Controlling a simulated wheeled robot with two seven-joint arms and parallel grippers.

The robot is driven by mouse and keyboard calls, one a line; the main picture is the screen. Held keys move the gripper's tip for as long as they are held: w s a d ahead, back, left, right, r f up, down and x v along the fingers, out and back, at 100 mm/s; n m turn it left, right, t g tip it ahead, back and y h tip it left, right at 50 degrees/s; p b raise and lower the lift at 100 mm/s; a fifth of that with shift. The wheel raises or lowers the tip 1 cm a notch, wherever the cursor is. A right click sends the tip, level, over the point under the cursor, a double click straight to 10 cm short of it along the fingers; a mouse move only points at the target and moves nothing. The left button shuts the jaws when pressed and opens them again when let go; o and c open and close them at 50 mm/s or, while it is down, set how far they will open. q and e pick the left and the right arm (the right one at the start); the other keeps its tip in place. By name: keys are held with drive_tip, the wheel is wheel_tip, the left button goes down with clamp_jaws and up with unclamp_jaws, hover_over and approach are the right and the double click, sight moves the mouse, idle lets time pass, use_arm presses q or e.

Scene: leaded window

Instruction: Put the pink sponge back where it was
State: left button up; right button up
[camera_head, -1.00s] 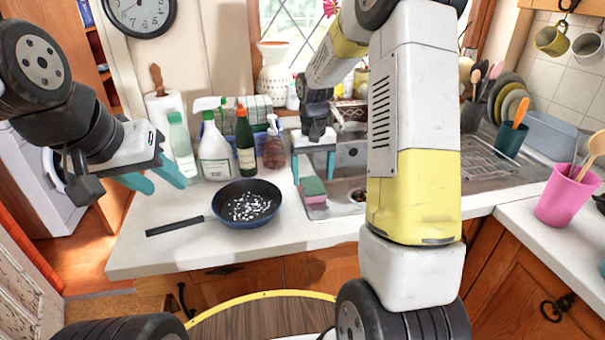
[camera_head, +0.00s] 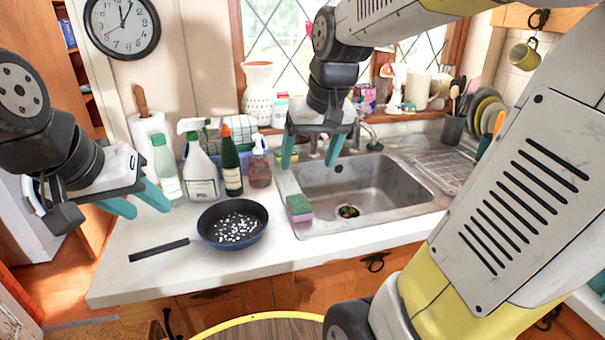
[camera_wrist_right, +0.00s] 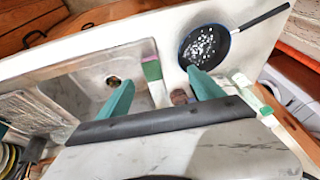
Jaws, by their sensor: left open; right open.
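The pink sponge with a green top (camera_head: 299,209) sits at the left front corner of the sink, on the counter edge. It also shows in the right wrist view (camera_wrist_right: 153,72), between and beyond the fingers, apart from them. My right gripper (camera_head: 311,150) is open and empty, above the back left part of the sink, behind and above the sponge. Its teal fingers show in the right wrist view (camera_wrist_right: 162,92). My left gripper (camera_head: 141,203) is open and empty over the left end of the counter.
A dark pan (camera_head: 233,224) with white bits stands left of the sponge. A white spray bottle (camera_head: 200,167), a dark green bottle (camera_head: 231,165) and a brown soap bottle (camera_head: 259,168) stand behind it. The sink basin (camera_head: 375,190) is open on the right.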

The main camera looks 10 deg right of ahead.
drive_tip(key=s+a+t+y, duration=0.1)
drive_tip(key=s+t, duration=0.1)
drive_tip(key=s, duration=0.7)
drive_tip(key=shift+s+t, duration=0.3)
drive_tip(key=shift+s, duration=0.05)
